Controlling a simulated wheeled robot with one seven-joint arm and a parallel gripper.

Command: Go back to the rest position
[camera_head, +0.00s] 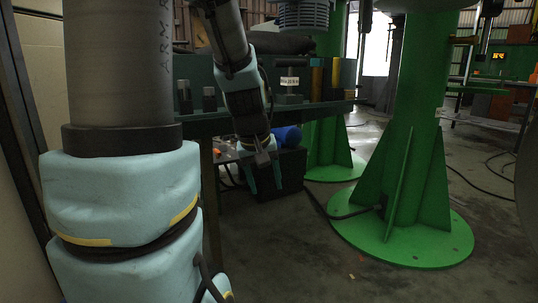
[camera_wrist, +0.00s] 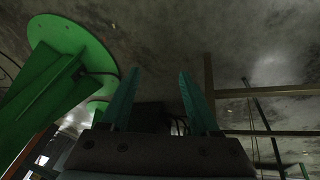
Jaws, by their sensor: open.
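My gripper (camera_head: 264,177) hangs pointing down near the middle of the head view, with its two teal fingers apart and nothing seen between them. In the wrist view my gripper (camera_wrist: 156,100) shows the same two fingers spread wide and empty. It hangs in front of a dark box (camera_head: 283,178) on or near the floor. I cannot tell the gap between them.
A green column with a round base (camera_head: 425,240) stands to the right, with another green column (camera_head: 328,160) behind it. A dark workbench (camera_head: 215,126) with parts on it stands behind my arm. Cables lie on the floor. The front floor (camera_head: 300,260) is mostly clear.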

